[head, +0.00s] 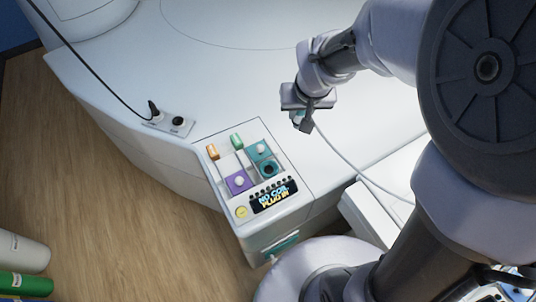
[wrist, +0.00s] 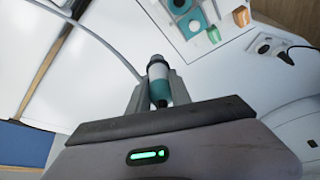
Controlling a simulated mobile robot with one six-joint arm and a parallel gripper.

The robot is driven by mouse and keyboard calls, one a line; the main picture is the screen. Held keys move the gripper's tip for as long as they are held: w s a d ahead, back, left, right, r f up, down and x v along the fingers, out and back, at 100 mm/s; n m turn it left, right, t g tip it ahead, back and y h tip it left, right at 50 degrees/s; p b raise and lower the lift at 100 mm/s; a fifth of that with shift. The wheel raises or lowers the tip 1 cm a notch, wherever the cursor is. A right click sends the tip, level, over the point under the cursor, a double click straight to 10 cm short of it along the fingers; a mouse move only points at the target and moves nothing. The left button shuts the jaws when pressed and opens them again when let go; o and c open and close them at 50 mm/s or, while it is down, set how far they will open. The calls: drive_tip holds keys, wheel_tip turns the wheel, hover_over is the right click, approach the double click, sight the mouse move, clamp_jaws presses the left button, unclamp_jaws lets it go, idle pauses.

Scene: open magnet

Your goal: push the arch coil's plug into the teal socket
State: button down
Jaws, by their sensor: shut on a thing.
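My gripper (head: 303,118) is shut on the plug, up and to the right of the control panel in the head view. In the wrist view the plug (wrist: 158,80) is teal and white and stands between the fingertips, pointing away from the palm. A pale cable (head: 350,165) runs from the gripper to the lower right. The teal socket (head: 269,169), a dark round opening in a teal block, is on the panel. The plug is clear of it. The panel's teal parts (wrist: 190,22) also show at the top of the wrist view. The arch coil's body is not identifiable.
The panel also holds a purple block (head: 238,183) with a white knob, orange (head: 212,151) and green (head: 237,141) caps, and a display (head: 273,198) reading "NO COIL PLUG IN". A two-port plate (head: 168,124) with a black cable lies left. The white surface between gripper and panel is clear.

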drive_tip(key=s+a+b, duration=0.2)
drive_tip(key=a+b, duration=0.1)
drive_tip(key=a, duration=0.4)
drive_tip(key=shift+s+a, duration=0.3)
drive_tip(key=shift+a, duration=0.1)
wheel_tip(320, 180, down, 16)
drive_tip(key=b, duration=1.4)
drive_tip(key=shift+f+b, duration=0.25)
drive_tip(key=shift+b, duration=0.15)
drive_tip(key=shift+f, duration=1.75)
drive_tip(key=c, duration=1.1)
unclamp_jaws()
